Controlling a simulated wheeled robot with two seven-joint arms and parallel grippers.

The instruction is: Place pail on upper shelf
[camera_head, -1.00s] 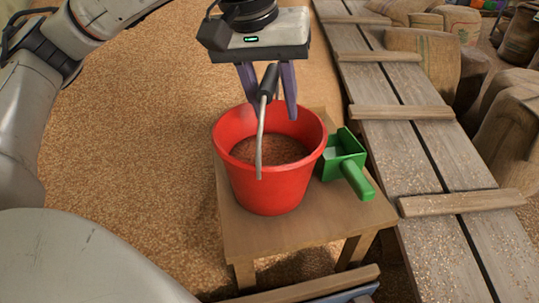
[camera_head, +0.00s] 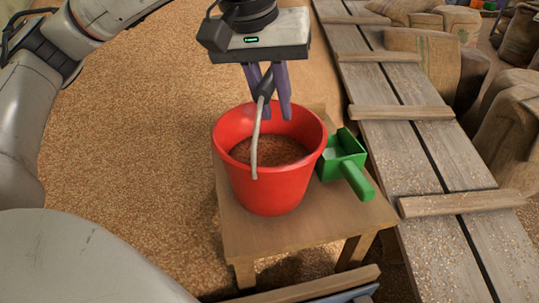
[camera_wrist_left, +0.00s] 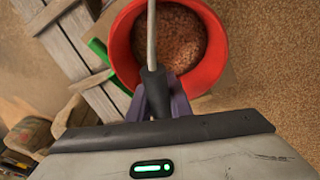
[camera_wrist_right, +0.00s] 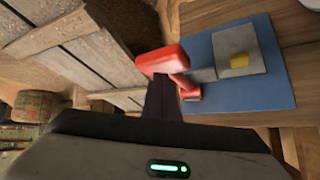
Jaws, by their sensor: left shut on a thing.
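The red pail (camera_head: 268,188) stands upright on a small wooden stool (camera_head: 285,236) and holds brown grain. Its wire handle (camera_head: 255,140) is raised, with a dark grip (camera_head: 264,86) at the top. My left gripper (camera_head: 272,110) is above the pail, its purple fingers shut on the handle's dark grip. The grip also shows between the fingers in the left wrist view (camera_wrist_left: 154,88). My right gripper (camera_wrist_right: 162,98) shows only in the right wrist view, with its fingertips at a red handle (camera_wrist_right: 162,60); their closure is unclear. I cannot make out an upper shelf.
A green scoop (camera_head: 343,165) lies beside the pail on the stool. A plank ramp with crosspieces (camera_head: 420,150) runs along the right, with sacks (camera_head: 425,65) beyond. Loose grain covers the left floor. A blue board (camera_wrist_right: 265,90) with a yellow button (camera_wrist_right: 239,61) is near my right gripper.

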